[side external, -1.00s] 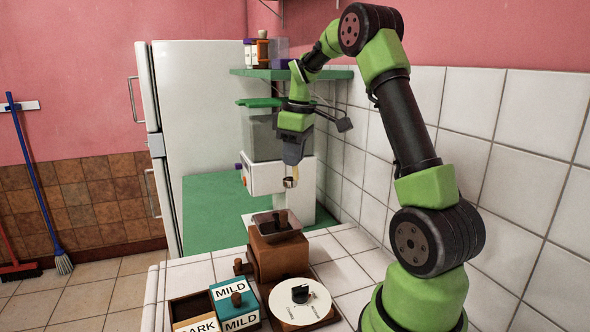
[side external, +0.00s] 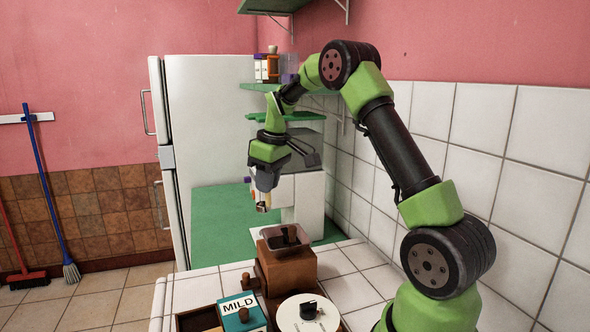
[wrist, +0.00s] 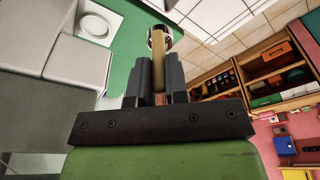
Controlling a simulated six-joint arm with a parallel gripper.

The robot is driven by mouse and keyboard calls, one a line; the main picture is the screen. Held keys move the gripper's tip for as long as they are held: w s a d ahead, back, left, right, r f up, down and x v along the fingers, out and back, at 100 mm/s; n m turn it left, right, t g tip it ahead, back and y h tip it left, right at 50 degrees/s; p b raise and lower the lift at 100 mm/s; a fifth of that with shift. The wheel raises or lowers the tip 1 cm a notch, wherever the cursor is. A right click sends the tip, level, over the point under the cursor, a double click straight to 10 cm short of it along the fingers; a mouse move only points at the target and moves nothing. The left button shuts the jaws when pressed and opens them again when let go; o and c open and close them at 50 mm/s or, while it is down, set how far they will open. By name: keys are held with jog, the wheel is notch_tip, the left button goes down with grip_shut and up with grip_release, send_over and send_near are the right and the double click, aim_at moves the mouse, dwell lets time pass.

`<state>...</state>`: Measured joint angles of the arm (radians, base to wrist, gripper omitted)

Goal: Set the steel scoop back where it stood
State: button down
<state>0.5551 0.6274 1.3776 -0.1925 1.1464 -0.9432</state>
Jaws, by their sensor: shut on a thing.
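My gripper (side external: 265,190) is shut on the steel scoop (side external: 263,206), which hangs below the fingers with its shiny cup downwards. In the wrist view, my gripper (wrist: 158,72) has its two dark fingers around the scoop's tan handle. The round steel cup of the scoop (wrist: 160,38) sticks out past the fingertips. In the side view, the scoop is in the air, above and slightly left of the wooden grinder's open hopper (side external: 290,248). I cannot tell its exact depth relative to the hopper.
The wooden grinder (side external: 287,272), a blue MILD box (side external: 241,318) and a white dial (side external: 308,318) stand on the tiled counter. A white machine (side external: 309,190) stands behind my gripper. Above it is a green shelf (side external: 262,87) with jars. A green surface (side external: 221,215) lies clear at left.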

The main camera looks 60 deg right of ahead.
jog(key=w+a+f, duration=0.9)
jog(key=a+f, duration=0.1)
jog(key=a, duration=0.3)
jog(key=shift+s+a+f, duration=0.1)
jog(key=shift+f, duration=1.45)
jog(key=shift+s+a+f, duration=0.1)
jog(key=shift+f, duration=1.45)
jog(key=shift+f, duration=0.35)
jog(key=c, duration=1.1)
grip_release()
jog(key=shift+o, duration=0.2)
notch_tip(320, 180, up, 7)
jog(key=shift+r, duration=0.1)
